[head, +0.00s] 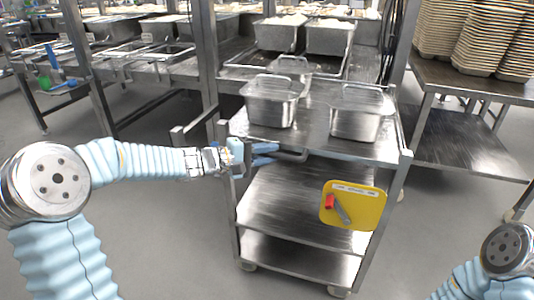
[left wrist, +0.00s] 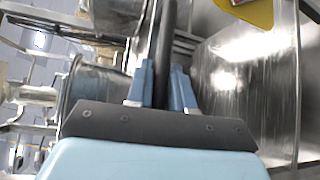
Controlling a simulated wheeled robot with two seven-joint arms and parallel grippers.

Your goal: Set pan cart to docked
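The pan cart (head: 285,195) is a steel trolley with shelves, standing in front of the steel counter. My right gripper is out of view; only part of my right arm shows at bottom right.
A steel counter (head: 200,73) with pans and wire racks stands behind and left of the cart. A side table (head: 465,80) with stacked brown trays is at the right. A yellow board (head: 355,215) hangs on the cart's front. The floor left of the cart is clear.

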